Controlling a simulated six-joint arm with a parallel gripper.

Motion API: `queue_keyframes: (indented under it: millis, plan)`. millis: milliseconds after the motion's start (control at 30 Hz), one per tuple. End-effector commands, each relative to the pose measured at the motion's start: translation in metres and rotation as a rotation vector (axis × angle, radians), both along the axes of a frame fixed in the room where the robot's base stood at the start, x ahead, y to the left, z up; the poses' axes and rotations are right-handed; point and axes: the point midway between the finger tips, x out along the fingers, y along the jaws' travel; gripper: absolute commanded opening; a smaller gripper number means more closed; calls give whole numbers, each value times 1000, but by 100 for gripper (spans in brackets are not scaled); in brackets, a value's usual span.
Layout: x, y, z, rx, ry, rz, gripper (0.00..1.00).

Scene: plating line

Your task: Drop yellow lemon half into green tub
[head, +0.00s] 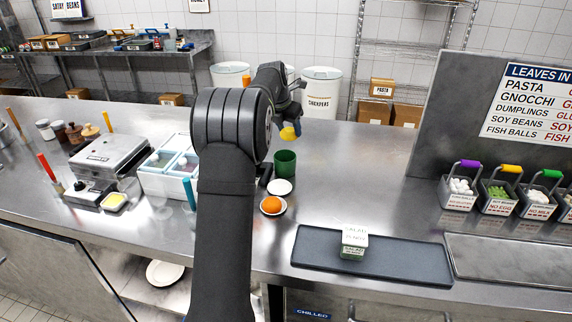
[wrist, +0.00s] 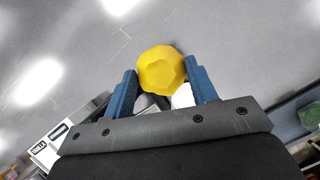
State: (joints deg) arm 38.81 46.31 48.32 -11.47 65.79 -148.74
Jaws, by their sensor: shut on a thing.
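The yellow lemon half (head: 287,134) is held in my gripper (head: 291,129) above the counter, and it also shows in the wrist view (wrist: 161,71) between the two blue fingers of my gripper (wrist: 160,78). The fingers are shut on it. The green tub (head: 285,164) stands upright on the counter. In the head view the lemon half appears just above the tub, apart from it. The tub's inside is mostly hidden, and I cannot make the tub out in the wrist view.
A small white plate (head: 280,187) lies in front of the tub. An orange fruit (head: 271,204) sits on another dish. A white bin with compartments (head: 165,184) stands left of my arm. A dark tray (head: 408,261) holds a salad box (head: 354,243). The counter right of the tub is clear.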

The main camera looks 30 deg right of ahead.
Motion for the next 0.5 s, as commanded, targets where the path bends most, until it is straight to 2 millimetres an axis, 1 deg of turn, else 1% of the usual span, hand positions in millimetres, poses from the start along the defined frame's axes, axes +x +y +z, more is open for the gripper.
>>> queue_keyframes:
  millis: [100,200,500]
  plan:
    - [0,0,-13,0,2,1,25]
    - [0,0,-20,0,2,1,25]
    - [0,0,-24,-1,0,0,25]
